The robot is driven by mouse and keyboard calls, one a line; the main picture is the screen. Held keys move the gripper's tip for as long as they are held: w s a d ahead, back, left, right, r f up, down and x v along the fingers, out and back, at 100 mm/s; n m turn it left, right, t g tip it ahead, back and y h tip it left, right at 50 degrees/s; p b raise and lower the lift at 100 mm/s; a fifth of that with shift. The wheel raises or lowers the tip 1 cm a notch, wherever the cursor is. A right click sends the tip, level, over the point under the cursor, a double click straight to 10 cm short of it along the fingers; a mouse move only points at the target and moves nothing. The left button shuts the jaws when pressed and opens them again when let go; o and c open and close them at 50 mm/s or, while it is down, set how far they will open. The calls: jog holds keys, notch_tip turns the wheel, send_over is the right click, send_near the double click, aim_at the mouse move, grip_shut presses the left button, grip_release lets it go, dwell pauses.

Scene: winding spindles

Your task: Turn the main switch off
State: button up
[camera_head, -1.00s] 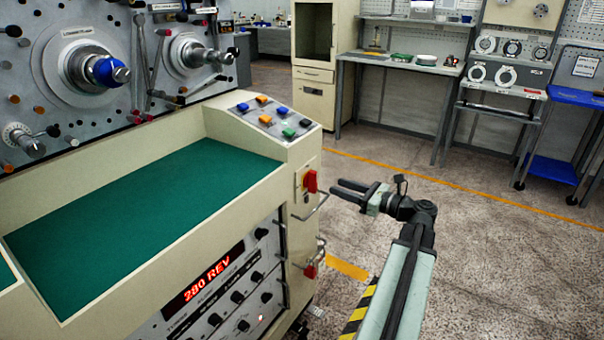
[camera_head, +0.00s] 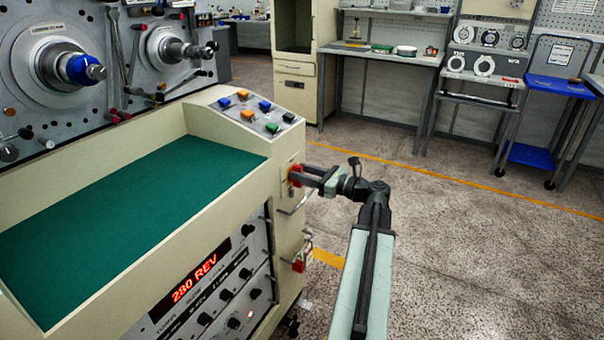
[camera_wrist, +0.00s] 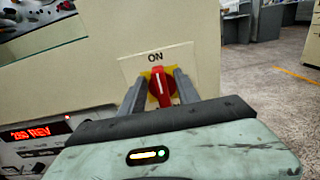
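The main switch is a red rotary handle on a yellow plate (camera_wrist: 161,86); it also shows in the head view (camera_head: 294,175), on the right end face of the cream machine (camera_head: 200,112). The label ON stands above it and the handle points upright toward that label. My gripper (camera_head: 306,174) is at the switch, and in the wrist view my gripper (camera_wrist: 160,88) has one dark finger on each side of the red handle. The fingers are apart, with small gaps beside the handle. The lower part of the plate is hidden behind my gripper.
A red display (camera_head: 194,279) reads 280 REV. Below the switch are a metal rail and a second red part (camera_head: 298,265) on the same face. Coloured buttons (camera_head: 258,112) sit on the sloped panel above. The floor to the right is clear up to the benches.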

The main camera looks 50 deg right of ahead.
grip_shut()
jog(key=shift+a, duration=0.1)
jog(key=n, duration=0.5)
jog(key=a+n, duration=0.1)
jog(key=n, duration=0.2)
jog(key=shift+s+a+f+n+b, duration=0.1)
jog(key=shift+s+f+n+b, duration=0.1)
jog(key=shift+f+n+b, duration=0.15)
jog(key=n, duration=0.4)
jog(key=shift+a+f+n+b, duration=0.2)
jog(key=shift+f+n+b, duration=0.05)
jog(key=shift+f+b, duration=0.05)
jog(key=n, duration=0.4)
jog(key=shift+s+f+n+b, duration=0.1)
jog(key=shift+f+n+b, duration=0.2)
jog(key=shift+f+b, duration=0.05)
grip_release()
